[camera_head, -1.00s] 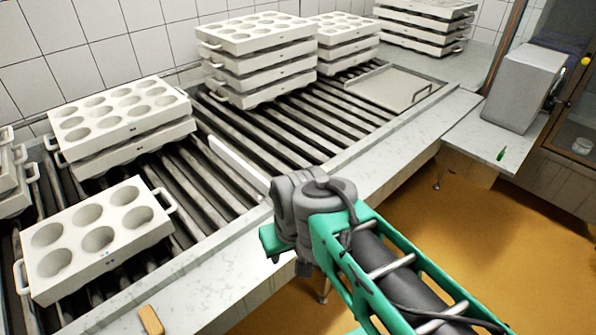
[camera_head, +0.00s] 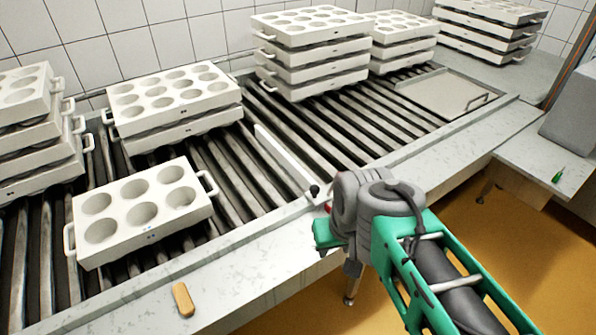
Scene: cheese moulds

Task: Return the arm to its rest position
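My green and grey arm reaches in from the lower right in the head view. Its grey wrist end hangs over the front edge of the roller conveyor (camera_head: 285,190). My gripper's fingers are hidden behind the wrist, so I cannot tell whether they are open or shut. A single six-hole cheese mould (camera_head: 141,211) lies on the rollers at the left, apart from my arm. No mould is seen held by the arm.
Mould stacks stand behind: one at far left (camera_head: 35,140), a two-high one (camera_head: 175,105), a tall one (camera_head: 312,60) and another (camera_head: 402,45). A tan wooden-looking piece (camera_head: 183,299) lies on the front ledge. A flat plate (camera_head: 445,95) covers the rollers' right end. Orange floor is clear below.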

